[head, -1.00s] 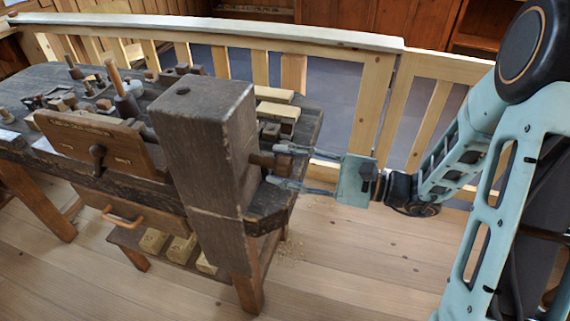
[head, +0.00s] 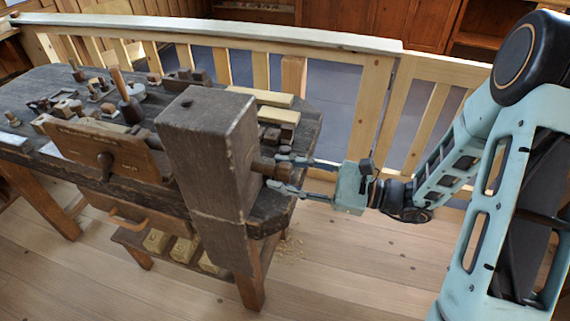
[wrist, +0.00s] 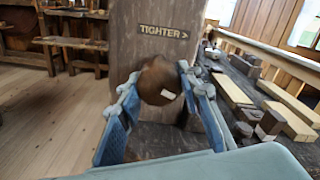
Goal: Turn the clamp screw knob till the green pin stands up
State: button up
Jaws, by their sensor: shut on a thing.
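The clamp screw knob (wrist: 158,80) is a round brown wooden end with a small pale mark low on its face. It stands out from the side of a thick dark wooden post (head: 205,150). My gripper (head: 278,172) reaches it from the right, level with it. In the wrist view, its two fingers close on the knob from either side. The post carries a "TIGHTER >" label (wrist: 164,32) above the knob, its arrow pointing right. The knob also shows partly in the head view (head: 262,168). I cannot make out a green pin in either view.
The dark workbench (head: 45,92) spreads left of the post, with small wooden tools and a plank-like plate (head: 105,145). Pale wood blocks (head: 262,97) lie behind the post. A wooden railing (head: 300,45) runs behind. Open floor (head: 350,270) lies at front right.

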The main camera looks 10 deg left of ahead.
jog(key=m+p, duration=0.5)
jog(key=shift+r+m, duration=0.15)
jog(key=shift+m, duration=0.25)
jog(key=m+p, duration=0.4)
jog(key=m, duration=0.1)
jog(key=shift+s+p, duration=0.1)
jog(key=shift+p, duration=0.25)
jog(key=m+p, duration=0.3)
jog(key=m, duration=0.2)
jog(key=shift+s+d+m+p, duration=0.1)
jog(key=shift+m+p, duration=0.25)
jog(key=shift+m, duration=0.05)
jog(key=m, duration=0.1)
jog(key=m+p, duration=0.1)
jog(key=m, duration=0.1)
jog(key=m+p, duration=0.1)
jog(key=shift+f+m, duration=0.25)
jog(key=shift+m, duration=0.15)
jog(key=o, duration=1.1)
jog(key=shift+d+r, duration=0.1)
jog(key=shift+d, duration=0.05)
jog(key=shift+o, duration=0.4)
